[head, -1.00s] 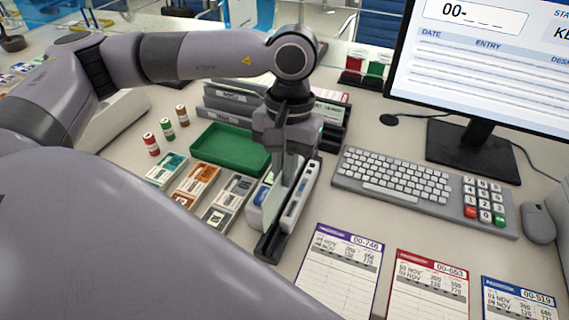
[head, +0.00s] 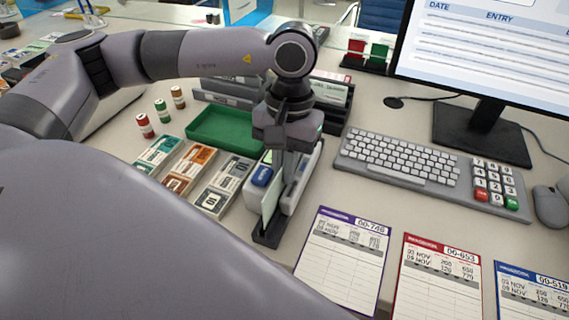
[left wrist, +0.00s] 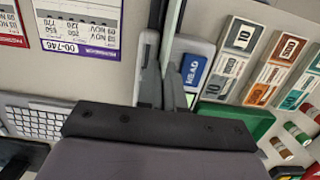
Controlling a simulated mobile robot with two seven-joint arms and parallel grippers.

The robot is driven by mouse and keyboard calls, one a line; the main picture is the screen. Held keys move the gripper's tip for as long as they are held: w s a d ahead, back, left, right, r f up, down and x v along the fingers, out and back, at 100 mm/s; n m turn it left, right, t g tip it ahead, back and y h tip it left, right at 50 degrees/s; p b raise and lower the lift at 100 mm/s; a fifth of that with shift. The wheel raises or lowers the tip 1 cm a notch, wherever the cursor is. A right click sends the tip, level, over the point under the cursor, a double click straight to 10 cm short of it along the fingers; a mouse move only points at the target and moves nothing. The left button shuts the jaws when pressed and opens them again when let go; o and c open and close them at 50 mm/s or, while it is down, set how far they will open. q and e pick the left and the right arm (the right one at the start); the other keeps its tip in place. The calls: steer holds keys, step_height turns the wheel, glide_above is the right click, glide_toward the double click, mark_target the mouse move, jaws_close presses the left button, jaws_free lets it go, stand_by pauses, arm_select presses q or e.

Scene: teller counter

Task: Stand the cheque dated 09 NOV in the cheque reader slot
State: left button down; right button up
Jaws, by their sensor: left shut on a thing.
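The cheque reader (head: 288,200) is a narrow grey unit with a dark base and a blue button. In the left wrist view its blue button (left wrist: 194,70) reads READ. My left gripper (head: 288,178) is directly above and within the reader, pointing down, with its fingers close together. It is shut on a thin pale sheet, the cheque (head: 269,208), which stands upright, edge-on, along the slot. In the left wrist view the fingers (left wrist: 163,88) are close together over the slot. The cheque's date cannot be read, and whether its lower edge touches the slot floor is hidden.
A green tray (head: 196,139) and banknote compartments (head: 191,178) lie left of the reader. A keyboard (head: 395,160) is at right. Printed sheets (head: 345,250) lie in front at right. Small coin rolls (head: 146,126) stand at left; a dark file rack (head: 335,112) stands behind.

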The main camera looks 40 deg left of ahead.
arm_select(q)
steer(key=shift+f, duration=0.3)
steer(key=c, duration=1.2)
jaws_free()
steer(key=shift+r, duration=0.1)
steer(key=shift+r+p, duration=0.65)
steer(key=shift+r, duration=0.75)
steer(key=shift+r+p, duration=1.05)
steer(key=shift+r, duration=1)
